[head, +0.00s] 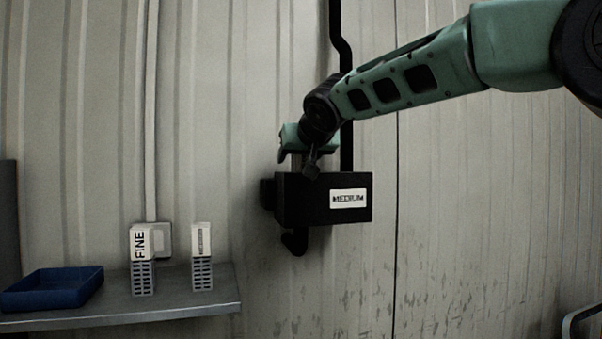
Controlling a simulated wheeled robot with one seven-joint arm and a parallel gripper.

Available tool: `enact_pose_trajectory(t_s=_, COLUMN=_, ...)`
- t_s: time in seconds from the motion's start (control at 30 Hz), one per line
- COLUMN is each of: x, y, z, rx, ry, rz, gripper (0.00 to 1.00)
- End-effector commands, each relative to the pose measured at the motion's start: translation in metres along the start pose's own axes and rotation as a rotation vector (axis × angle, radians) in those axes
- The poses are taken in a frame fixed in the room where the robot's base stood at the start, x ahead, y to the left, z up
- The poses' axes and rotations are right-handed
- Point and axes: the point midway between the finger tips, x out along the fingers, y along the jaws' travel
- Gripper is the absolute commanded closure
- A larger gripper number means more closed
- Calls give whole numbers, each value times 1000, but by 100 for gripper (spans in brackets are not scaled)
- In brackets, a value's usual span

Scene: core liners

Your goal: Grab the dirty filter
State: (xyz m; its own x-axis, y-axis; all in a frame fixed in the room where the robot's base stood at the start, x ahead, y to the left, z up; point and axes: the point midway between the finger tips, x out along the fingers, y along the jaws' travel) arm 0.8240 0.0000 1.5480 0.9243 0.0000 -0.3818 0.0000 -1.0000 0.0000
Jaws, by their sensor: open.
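A black box (290,205) with a white label reading MEDIUM is mounted on the wall at the centre. My gripper (297,158) is open at the top left of this box, pointing down. A narrow greyish piece shows between its fingers, just above the box. It may be the top of a filter in the box, but my gripper hides most of it, and I cannot tell whether the fingers touch it. A filter marked FINE (141,245) and a second filter (202,245) with a small unclear label stand upright on the shelf at the left.
The grey metal shelf (190,303) runs along the lower left. A blue tray (52,288) lies on its left part and looks empty. A black pipe (346,100) runs down the wall behind my arm to the box. The wall right of the box is clear.

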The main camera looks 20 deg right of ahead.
Motion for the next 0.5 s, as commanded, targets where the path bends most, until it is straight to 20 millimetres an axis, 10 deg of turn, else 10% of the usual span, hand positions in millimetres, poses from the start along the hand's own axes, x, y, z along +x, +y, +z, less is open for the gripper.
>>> enact_pose_trajectory(t_s=0.2, x=0, y=0, z=0, rx=0, ry=-1, rz=0, gripper=92)
enact_pose_trajectory(t_s=0.5, x=-1, y=0, z=-1, rx=1, ry=0, rz=0, gripper=92)
